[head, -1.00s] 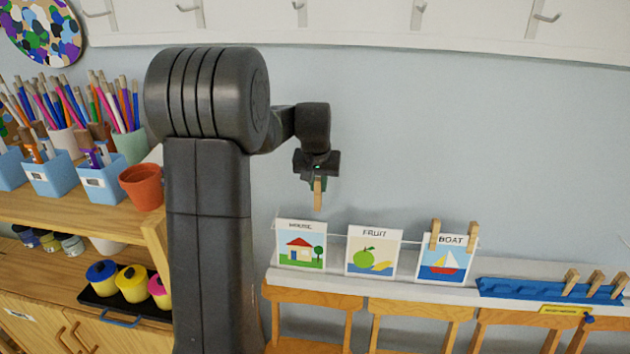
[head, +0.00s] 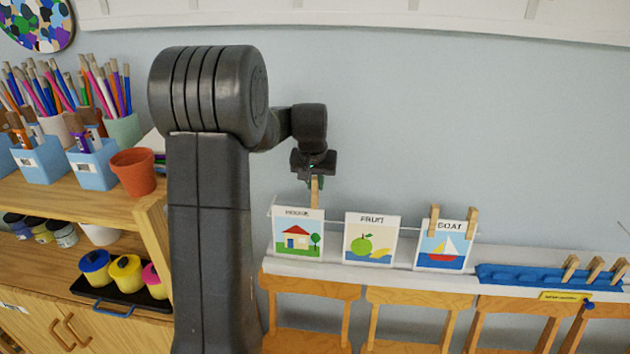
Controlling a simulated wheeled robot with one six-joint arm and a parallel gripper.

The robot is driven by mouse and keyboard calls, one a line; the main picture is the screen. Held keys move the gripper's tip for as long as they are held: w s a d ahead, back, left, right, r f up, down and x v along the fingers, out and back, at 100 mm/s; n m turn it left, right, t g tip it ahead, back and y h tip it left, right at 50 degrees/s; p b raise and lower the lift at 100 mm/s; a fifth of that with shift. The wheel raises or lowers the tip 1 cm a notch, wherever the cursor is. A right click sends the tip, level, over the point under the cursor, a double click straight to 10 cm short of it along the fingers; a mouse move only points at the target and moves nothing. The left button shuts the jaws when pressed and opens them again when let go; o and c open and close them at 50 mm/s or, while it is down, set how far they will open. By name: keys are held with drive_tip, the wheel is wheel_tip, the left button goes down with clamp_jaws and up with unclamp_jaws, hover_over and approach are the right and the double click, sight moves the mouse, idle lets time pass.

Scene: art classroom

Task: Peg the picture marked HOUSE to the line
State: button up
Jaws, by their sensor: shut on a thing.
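The HOUSE picture (head: 298,236) is at the left of a row of three pictures by the wall. It shows a house and a tree. My gripper (head: 314,177) is shut on a wooden clothes peg (head: 314,192), which points down. The peg's lower end is at the top edge of the HOUSE picture, right of its middle; I cannot tell whether it grips the card and line. The line (head: 337,214) shows only faintly between the pictures.
The FRUIT picture (head: 371,240) has no pegs on it. The BOAT picture (head: 444,246) has two wooden pegs (head: 433,220) at its top. A blue peg rack (head: 530,277) with several pegs stands at right. Wooden chairs (head: 310,287) stand in front. A shelf (head: 70,205) with pots is at left.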

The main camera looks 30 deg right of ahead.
sight(314, 194)
drive_tip(key=shift+s+a+f+b, duration=0.15)
drive_tip(key=shift+f+b, duration=0.75)
drive_tip(key=shift+f, duration=0.4)
drive_tip(key=shift+s+a+f+b, duration=0.1)
drive_tip(key=shift+f+b, duration=0.75)
drive_tip(key=shift+f, duration=0.4)
drive_tip(key=o, duration=0.8)
drive_tip(key=shift+o, duration=0.2)
drive_tip(key=shift+o, duration=1.2)
drive_tip(key=shift+r, duration=0.15)
drive_tip(key=shift+p+v, duration=2)
drive_tip(key=shift+v, duration=1.4)
